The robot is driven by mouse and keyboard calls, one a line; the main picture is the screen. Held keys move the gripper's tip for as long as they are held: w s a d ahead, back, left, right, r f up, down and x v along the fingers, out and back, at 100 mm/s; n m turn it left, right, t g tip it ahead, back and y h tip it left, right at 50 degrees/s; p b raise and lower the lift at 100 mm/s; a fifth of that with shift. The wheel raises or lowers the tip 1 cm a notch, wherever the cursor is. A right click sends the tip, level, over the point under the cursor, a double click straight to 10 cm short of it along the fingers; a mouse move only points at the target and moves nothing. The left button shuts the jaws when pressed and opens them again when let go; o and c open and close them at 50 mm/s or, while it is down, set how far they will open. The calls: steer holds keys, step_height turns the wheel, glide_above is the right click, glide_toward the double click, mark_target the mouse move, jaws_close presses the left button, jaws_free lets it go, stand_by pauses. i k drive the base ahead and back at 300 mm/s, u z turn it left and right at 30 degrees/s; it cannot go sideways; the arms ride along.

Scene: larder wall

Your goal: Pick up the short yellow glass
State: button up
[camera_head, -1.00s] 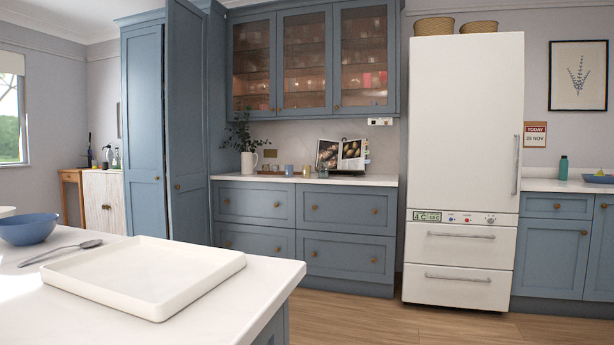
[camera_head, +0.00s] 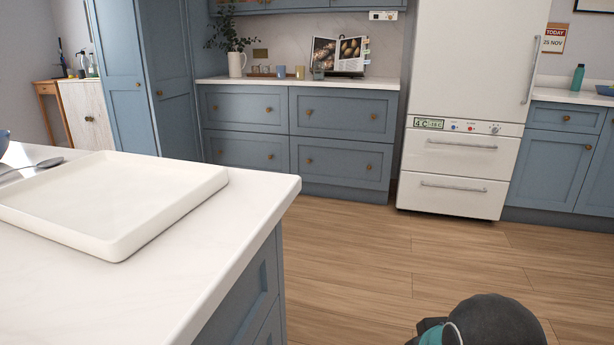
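A small yellow cup or glass (camera_head: 300,72) stands on the back counter, near the open cookbook. It is small in view, and I cannot tell whether it is glass. A blue cup (camera_head: 281,72) is just left of it and a grey vessel (camera_head: 318,71) is just right of it. My gripper is not in view; only a dark rounded part of my arm with a teal band shows at the bottom right.
A white island (camera_head: 235,205) with a white tray (camera_head: 118,243) fills the left foreground. The back counter (camera_head: 215,79) also holds a white jug with a plant (camera_head: 236,64) and a cookbook (camera_head: 350,53). A white fridge (camera_head: 465,60) stands right of it. The wooden floor (camera_head: 370,260) between is clear.

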mark_target(299, 70)
steer(key=z, duration=0.1)
steer(key=i, duration=1.8)
steer(key=u, duration=0.15)
steer(key=i, duration=1.85)
steer(key=u, duration=0.7)
steer(key=i, duration=1.65)
steer(key=u, duration=0.35)
